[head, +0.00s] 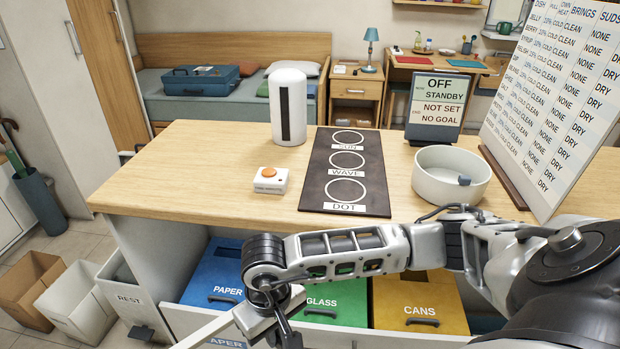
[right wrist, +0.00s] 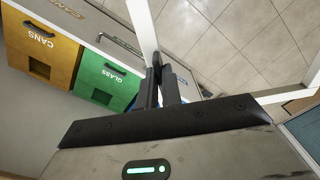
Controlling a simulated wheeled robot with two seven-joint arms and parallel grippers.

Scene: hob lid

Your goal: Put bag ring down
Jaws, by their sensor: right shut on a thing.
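The bag ring looks like a pale, straight-sided frame. Part of it shows as a white bar (head: 205,333) at the bottom of the head view. In the right wrist view white bars (right wrist: 141,22) run out from my fingers, with floor tiles seen between them. My right gripper (head: 277,328) is shut on this frame, in front of the open bin drawer near the blue paper bin (head: 214,275). In the right wrist view my right gripper (right wrist: 160,72) has its fingers close together. Much of the frame is out of view. My left gripper is not in view.
The drawer also holds a green glass bin (head: 336,297) and a yellow cans bin (head: 420,305). A grey rest bin (head: 125,295) stands left. Above is a wooden counter (head: 200,165) with a white bowl (head: 450,178). Floor beyond the drawer looks clear in the right wrist view.

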